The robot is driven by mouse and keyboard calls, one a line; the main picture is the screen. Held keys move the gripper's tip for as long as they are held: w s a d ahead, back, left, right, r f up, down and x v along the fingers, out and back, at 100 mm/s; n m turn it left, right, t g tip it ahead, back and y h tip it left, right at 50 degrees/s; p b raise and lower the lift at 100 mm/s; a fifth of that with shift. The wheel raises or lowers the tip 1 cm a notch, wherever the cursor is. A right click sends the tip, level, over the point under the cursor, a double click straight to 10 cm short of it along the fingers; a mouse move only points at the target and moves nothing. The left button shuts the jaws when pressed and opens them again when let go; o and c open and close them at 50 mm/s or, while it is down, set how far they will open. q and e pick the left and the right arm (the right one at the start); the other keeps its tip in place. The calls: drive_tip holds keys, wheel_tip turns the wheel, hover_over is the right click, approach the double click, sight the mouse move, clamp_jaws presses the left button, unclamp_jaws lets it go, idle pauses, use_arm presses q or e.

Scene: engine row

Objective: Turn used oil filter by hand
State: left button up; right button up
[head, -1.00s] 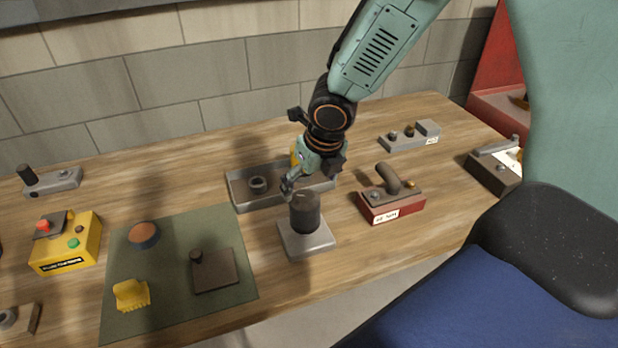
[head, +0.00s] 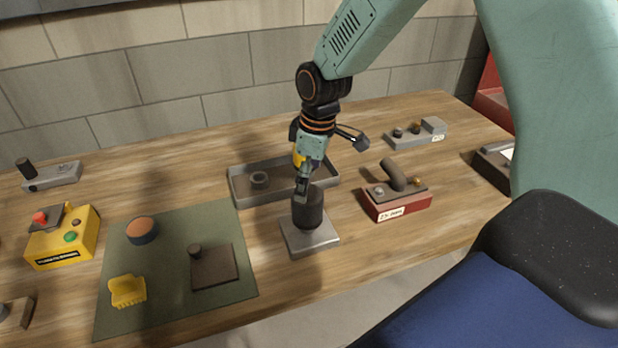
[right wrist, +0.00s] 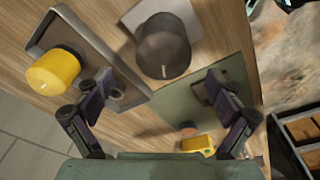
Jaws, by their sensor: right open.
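The used oil filter (head: 308,210), a dark cylinder, stands upright on a square grey metal base (head: 312,240) on the bench. It also shows in the right wrist view (right wrist: 163,48), near the top centre. My right gripper (right wrist: 158,88) is open and empty, with its fingers spread to either side below the filter in that view. In the head view, it is above and just behind the filter, one finger overlapping the filter's top edge. I cannot tell whether they touch. My left gripper is not in view.
A grey tray (head: 240,195) behind the filter holds a ring and a yellow capped cylinder (right wrist: 55,70), partly hidden by my gripper in the head view. A red block (head: 400,205) stands to the right. A green mat (head: 175,275) with several items lies to the left.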

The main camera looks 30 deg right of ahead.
sight(309, 189)
drive_tip(key=shift+s+a+r+m, duration=0.2)
drive_tip(key=shift+s+a+m, duration=0.2)
drive_tip(key=shift+m, duration=0.5)
drive_tip(key=f, duration=0.2)
drive_tip(key=w+d+f, duration=0.1)
drive_tip(key=f, duration=0.1)
drive_tip(key=shift+f, duration=0.1)
drive_tip(key=f, duration=0.1)
drive_tip(key=a+f, duration=0.1)
drive_tip(key=f, duration=0.1)
drive_tip(key=shift+a+f, duration=0.1)
drive_tip(key=shift+f, duration=0.2)
drive_tip(key=shift+w+d+f, duration=0.2)
drive_tip(key=shift+d+f, duration=0.05)
drive_tip(key=shift+d, duration=0.1)
drive_tip(key=shift+s+a+r, duration=0.2)
drive_tip(key=shift+a, duration=0.1)
drive_tip(key=c, duration=0.5)
drive_tip(key=shift+w+d+f, duration=0.1)
drive_tip(key=shift+d+f, duration=0.05)
drive_tip(key=shift+d, duration=0.05)
drive_tip(key=c, duration=1.1)
drive_tip(key=shift+o, duration=0.2)
drive_tip(key=shift+n+b, duration=0.65)
drive_tip(key=shift+n, duration=0.15)
drive_tip(key=shift+a+n+b, duration=0.1)
drive_tip(key=shift+n+b, duration=0.2)
drive_tip(key=shift+n, duration=0.4)
